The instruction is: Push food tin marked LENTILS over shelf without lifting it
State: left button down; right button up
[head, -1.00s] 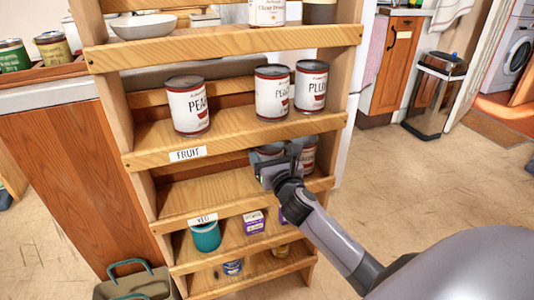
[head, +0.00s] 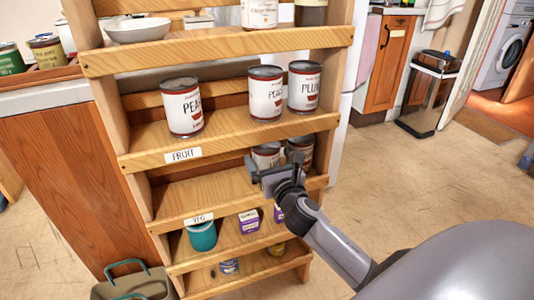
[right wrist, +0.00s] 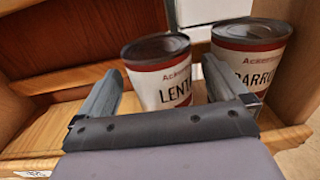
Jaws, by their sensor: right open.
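The food tin marked LENTILS (right wrist: 160,76) stands upright on the VEG shelf (head: 190,203), a white and dark red tin. In the right wrist view it stands ahead of my right gripper (right wrist: 165,95), roughly between its fingers. In the head view the tin (head: 266,156) shows just behind my right gripper (head: 274,163), which hides its lower part. The gripper is open and holds nothing. I cannot tell whether a finger touches the tin. My left gripper is not in view.
A similar tin marked with letters like BARRO (right wrist: 252,60) stands close to the right of LENTILS, by the shelf's right side. The left of the VEG shelf is clear. Fruit tins (head: 183,107) stand on the shelf above; a teal pot (head: 202,236) and purple boxes (head: 249,222) stand below.

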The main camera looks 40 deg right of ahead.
jog(key=v, duration=0.4)
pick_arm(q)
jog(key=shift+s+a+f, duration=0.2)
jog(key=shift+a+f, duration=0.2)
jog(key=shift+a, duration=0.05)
pick_arm(e)
jog(key=shift+s, duration=0.2)
jog(key=shift+w, duration=0.1)
